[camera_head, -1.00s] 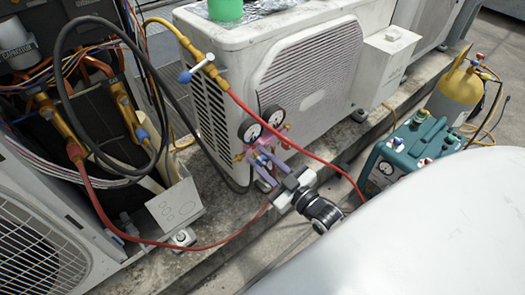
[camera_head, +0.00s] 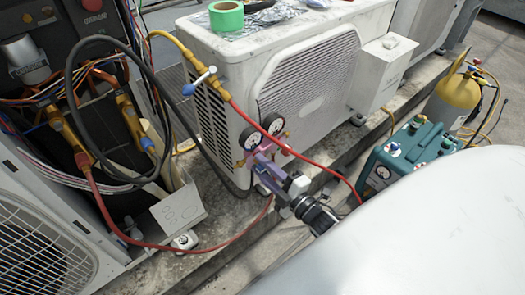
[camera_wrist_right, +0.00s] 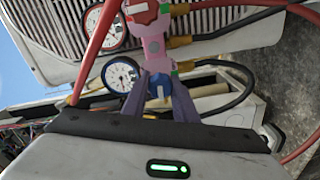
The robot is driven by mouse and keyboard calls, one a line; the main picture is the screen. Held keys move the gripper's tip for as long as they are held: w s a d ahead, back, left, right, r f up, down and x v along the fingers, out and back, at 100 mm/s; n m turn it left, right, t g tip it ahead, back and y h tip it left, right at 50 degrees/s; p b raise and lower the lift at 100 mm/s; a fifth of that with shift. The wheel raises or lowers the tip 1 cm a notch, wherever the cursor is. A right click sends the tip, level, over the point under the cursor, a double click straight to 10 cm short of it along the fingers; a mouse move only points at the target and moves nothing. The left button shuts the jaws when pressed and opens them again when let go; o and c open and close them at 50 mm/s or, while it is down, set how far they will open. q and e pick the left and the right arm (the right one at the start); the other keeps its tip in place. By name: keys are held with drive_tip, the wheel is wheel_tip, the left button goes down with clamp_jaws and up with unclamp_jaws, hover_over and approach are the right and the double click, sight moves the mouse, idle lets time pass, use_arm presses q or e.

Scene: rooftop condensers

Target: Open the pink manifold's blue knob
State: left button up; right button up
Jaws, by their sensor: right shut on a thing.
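The pink manifold (camera_head: 284,146) hangs at the corner of the white condenser, with two round gauges (camera_head: 250,138) above my gripper. Its pink body (camera_wrist_right: 153,46) runs up the middle of the right wrist view. The blue knob (camera_wrist_right: 159,91) sits at its near end, between my purple fingers. My right gripper (camera_wrist_right: 161,84) is shut on the blue knob. In the head view, the right gripper (camera_head: 262,163) reaches up to the manifold from the lower right, and its fingers hide the knob there. My left gripper is not in view.
Red hoses (camera_head: 320,170) and a black hose (camera_head: 72,95) loop around the manifold. A yellow valve fitting with a blue handle (camera_head: 203,80) is above left. A teal machine (camera_head: 405,160) and a yellow cylinder (camera_head: 452,100) stand right. Green tape (camera_head: 227,17) lies on the condenser.

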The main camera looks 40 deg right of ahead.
drive_tip(key=shift+n, duration=1)
drive_tip(key=n, duration=0.2)
drive_tip(key=shift+n+b, duration=0.3)
drive_tip(key=shift+b, duration=0.05)
drive_tip(key=n, duration=0.2)
drive_tip(key=shift+f+n+b, duration=0.15)
drive_tip(key=shift+n+b, duration=0.25)
drive_tip(key=n+b, duration=0.1)
drive_tip(key=n, duration=0.1)
drive_tip(key=shift+n, duration=0.4)
drive_tip(key=n+b, duration=0.2)
drive_tip(key=n, duration=0.2)
drive_tip(key=shift+n+b, duration=0.4)
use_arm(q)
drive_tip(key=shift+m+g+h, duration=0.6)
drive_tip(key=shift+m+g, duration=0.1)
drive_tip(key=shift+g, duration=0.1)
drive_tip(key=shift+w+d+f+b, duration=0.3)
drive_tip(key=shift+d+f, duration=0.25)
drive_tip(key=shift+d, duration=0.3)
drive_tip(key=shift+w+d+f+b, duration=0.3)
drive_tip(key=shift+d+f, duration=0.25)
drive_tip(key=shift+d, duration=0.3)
use_arm(e)
drive_tip(key=shift+n, duration=1.1)
